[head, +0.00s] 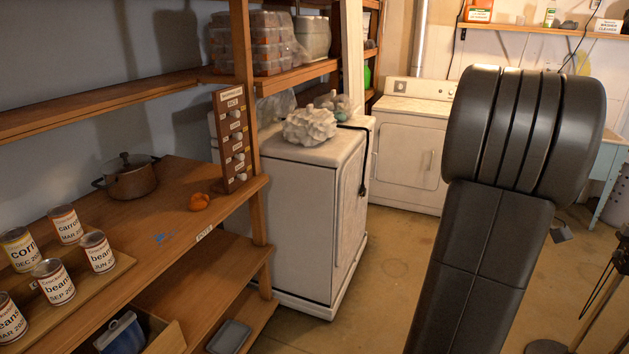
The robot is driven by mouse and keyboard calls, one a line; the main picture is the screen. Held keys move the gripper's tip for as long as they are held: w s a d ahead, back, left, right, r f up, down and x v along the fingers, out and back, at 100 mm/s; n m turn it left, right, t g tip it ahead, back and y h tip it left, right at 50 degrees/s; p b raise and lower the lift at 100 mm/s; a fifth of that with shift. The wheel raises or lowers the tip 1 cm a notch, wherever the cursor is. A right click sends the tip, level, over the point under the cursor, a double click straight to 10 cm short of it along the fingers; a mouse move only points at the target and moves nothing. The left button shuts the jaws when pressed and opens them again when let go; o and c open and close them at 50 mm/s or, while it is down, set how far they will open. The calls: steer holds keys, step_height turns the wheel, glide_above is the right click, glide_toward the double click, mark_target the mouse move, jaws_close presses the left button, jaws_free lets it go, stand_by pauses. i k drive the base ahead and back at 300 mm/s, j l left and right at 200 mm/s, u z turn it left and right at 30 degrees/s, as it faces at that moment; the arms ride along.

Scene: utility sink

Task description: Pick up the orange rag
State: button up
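My black arm rises large through the right side of the head view, well to the right of the orange object. I cannot make out my gripper's fingers in this view.
A lidded pot (130,178) stands left of the orange object, with several labelled cans (66,224) on the front left. An upright board with knobs (232,138) stands just behind. A white appliance (300,200) is to the right. Open floor (385,290) lies before it.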

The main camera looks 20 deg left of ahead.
mark_target(198, 202)
steer(key=i+u, duration=0.45)
steer(key=i+l+u, duration=0.15)
steer(key=i+u, duration=0.25)
steer(key=i+l+u, duration=0.25)
steer(key=i+u, duration=0.4)
steer(key=u, duration=0.25)
steer(key=i+l+u, duration=0.1)
steer(key=u, duration=0.35)
steer(key=i+l+u, duration=0.15)
steer(key=u, duration=0.3)
steer(key=i+l+u, duration=0.2)
steer(key=u, duration=0.25)
steer(key=i+l+u, duration=0.3)
steer(key=u, duration=0.15)
steer(key=l, duration=0.1)
